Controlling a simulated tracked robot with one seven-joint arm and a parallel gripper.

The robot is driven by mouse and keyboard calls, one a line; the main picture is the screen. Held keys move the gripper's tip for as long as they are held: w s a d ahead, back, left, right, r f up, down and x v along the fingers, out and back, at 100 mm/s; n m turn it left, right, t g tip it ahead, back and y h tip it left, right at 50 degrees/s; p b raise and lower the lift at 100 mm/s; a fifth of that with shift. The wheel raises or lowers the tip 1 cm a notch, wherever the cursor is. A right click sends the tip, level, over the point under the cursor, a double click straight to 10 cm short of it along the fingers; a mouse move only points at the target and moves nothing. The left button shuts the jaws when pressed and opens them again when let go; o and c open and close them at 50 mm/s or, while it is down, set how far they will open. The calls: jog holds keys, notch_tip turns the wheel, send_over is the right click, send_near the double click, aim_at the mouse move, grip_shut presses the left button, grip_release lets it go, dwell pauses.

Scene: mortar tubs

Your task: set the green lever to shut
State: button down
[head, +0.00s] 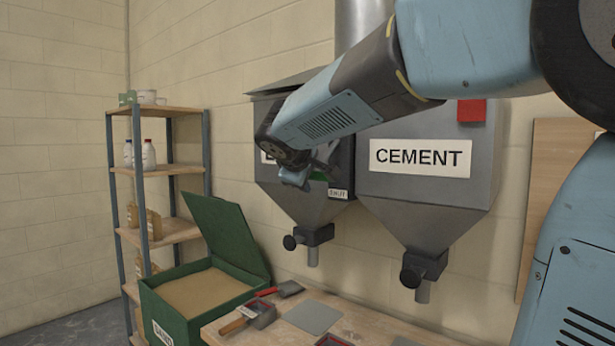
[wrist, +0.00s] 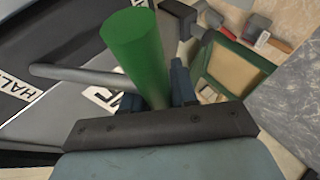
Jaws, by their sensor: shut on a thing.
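The green lever (wrist: 135,50) stands up between the two fingers of my gripper (wrist: 152,92) in the wrist view, and the gripper is shut on it. In the head view only a small green piece of the lever (head: 318,176) shows behind my gripper (head: 298,178), in front of the left hopper. A white SHUT label (head: 338,194) is just right of and below the gripper.
The right hopper, marked CEMENT (head: 420,157), hangs close beside my arm. Below are an open green sand box (head: 185,320) and a bench (head: 355,325) with trowels and a grey sheet. A shelf rack (head: 140,170) stands at the left.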

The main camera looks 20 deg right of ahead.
jog(key=shift+w+d+r, duration=0.15)
jog(key=shift+d+r, duration=0.2)
jog(key=c, duration=1.3)
grip_release()
jog(key=shift+o, duration=0.7)
jog(key=shift+w+d+f, duration=0.1)
jog(key=shift+w, duration=0.05)
jog(key=shift+o, duration=0.9)
jog(key=shift+f, duration=0.1)
jog(key=shift+a, duration=0.2)
jog(key=v, duration=1.3)
jog(key=shift+s+a, duration=0.15)
jog(key=shift+s, duration=0.15)
